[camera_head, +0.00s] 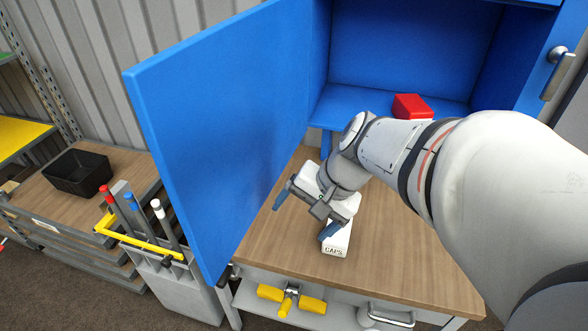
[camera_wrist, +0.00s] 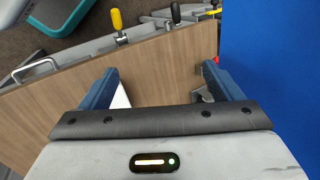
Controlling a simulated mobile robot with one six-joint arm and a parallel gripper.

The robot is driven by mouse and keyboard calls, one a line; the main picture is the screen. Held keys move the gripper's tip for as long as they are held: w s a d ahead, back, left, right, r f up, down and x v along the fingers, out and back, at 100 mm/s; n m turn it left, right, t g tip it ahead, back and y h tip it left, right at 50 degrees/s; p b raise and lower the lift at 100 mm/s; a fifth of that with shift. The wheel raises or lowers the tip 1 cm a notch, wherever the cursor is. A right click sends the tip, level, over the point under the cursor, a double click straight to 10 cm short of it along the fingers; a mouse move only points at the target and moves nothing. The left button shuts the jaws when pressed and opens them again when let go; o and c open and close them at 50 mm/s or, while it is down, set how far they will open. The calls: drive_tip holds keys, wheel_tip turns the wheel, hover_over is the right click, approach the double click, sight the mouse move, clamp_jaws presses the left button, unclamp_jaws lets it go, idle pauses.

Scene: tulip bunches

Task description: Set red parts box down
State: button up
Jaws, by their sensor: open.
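The red parts box (camera_head: 411,106) stands on the blue cabinet's shelf (camera_head: 350,100), partly hidden behind my arm. My gripper (camera_head: 304,216) is over the wooden worktop (camera_head: 270,235), in front of and below that shelf and well apart from the red box. Its two blue fingers are spread, and nothing is between them in the wrist view (camera_wrist: 160,72). A white box marked CAPS (camera_head: 337,240) is on the worktop right by the right finger, partly hidden by the gripper. I cannot tell whether they touch.
The blue cabinet door (camera_head: 215,130) stands open just left of my gripper. A black bin (camera_head: 78,172) sits on another bench at the left. A rack with coloured-top tools (camera_head: 145,240) stands beside the worktop. The worktop's front left is clear.

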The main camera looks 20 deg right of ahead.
drive_tip(key=shift+s+d+r+n+t+h, duration=0.1)
drive_tip(key=shift+s+d+r+n+h, duration=0.15)
drive_tip(key=shift+s+n+h, duration=0.7)
drive_tip(key=shift+s+d+r+n+t+h, duration=0.15)
drive_tip(key=shift+d+n+h, duration=0.35)
drive_tip(key=shift+n, duration=1.1)
drive_tip(key=shift+s+d+r+n+t+h, duration=0.1)
drive_tip(key=shift+s+d+r+n+h, duration=0.25)
drive_tip(key=shift+n+h, duration=0.7)
drive_tip(key=shift+s+a+f, duration=0.1)
drive_tip(key=shift+a, duration=0.05)
drive_tip(key=shift+c, duration=0.4)
